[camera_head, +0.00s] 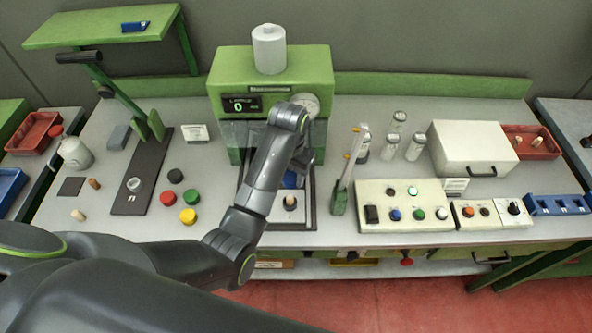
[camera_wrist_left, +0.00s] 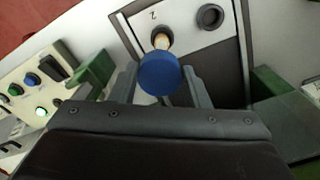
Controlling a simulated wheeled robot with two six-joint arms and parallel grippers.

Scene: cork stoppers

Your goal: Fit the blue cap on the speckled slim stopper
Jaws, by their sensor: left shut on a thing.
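My left gripper (camera_wrist_left: 163,88) is shut on the blue cap (camera_wrist_left: 160,74), which sits between its two fingers in the left wrist view. The cap also shows in the head view (camera_head: 291,180), partly hidden by my arm. A pale cork stopper (camera_wrist_left: 162,41) stands in the plate by the mark 2, just beyond the cap in the left wrist view; it also shows in the head view (camera_head: 290,201). Its lower part is partly covered by the cap in the wrist view. I cannot tell whether cap and stopper touch, and speckles are hard to make out. My right gripper is not in view.
The plate (camera_wrist_left: 188,42) has an empty round socket (camera_wrist_left: 210,17) and lies in the green press (camera_head: 225,75). Black (camera_head: 176,176), green (camera_head: 191,196), red (camera_head: 168,198) and yellow (camera_head: 188,216) caps lie left. A green-based stand (camera_head: 339,200) and control box (camera_head: 375,216) are right.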

